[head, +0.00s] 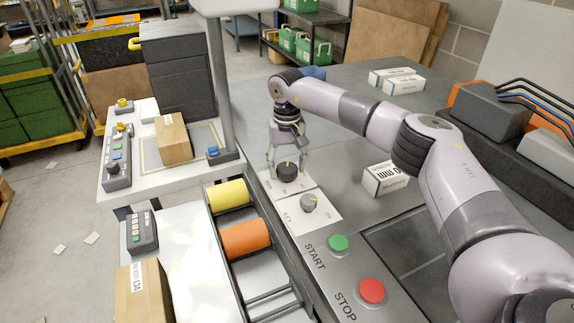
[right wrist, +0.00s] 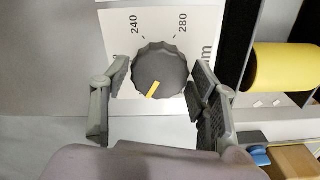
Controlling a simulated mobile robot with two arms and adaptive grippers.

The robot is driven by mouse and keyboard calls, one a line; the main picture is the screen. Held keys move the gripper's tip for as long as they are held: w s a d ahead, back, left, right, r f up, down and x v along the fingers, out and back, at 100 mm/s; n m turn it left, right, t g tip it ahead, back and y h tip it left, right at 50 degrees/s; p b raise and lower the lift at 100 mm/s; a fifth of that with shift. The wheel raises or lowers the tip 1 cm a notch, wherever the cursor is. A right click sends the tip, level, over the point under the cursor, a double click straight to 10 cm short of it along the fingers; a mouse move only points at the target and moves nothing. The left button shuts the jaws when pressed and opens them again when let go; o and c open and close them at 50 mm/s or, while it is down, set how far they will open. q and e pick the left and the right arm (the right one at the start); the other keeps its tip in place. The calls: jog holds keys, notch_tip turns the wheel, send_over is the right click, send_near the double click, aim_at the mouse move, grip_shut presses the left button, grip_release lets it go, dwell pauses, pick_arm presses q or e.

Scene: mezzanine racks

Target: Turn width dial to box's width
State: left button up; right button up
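The black width dial (head: 287,171) sits on a white plate on the console. In the right wrist view the dial (right wrist: 160,68) has a ribbed edge and a yellow pointer aimed at the lower left, with 240 and 280 printed above it. My right gripper (right wrist: 157,78) is open with its fingers on either side of the dial; the right finger is close to the rim, and contact is unclear. A brown cardboard box (head: 174,140) stands inside a yellow outline on the left table. Another cardboard box (head: 146,291) is at the lower left, its label unreadable. My left gripper is not in view.
A grey key knob (head: 309,202), green START button (head: 338,243) and red STOP button (head: 372,291) line the console. Yellow (head: 228,194) and orange rollers (head: 246,239) lie to the left.

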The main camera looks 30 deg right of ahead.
aim_at(287, 167)
jog(key=shift+o, duration=1.2)
notch_tip(287, 167, up, 12)
jog(key=shift+f, duration=0.1)
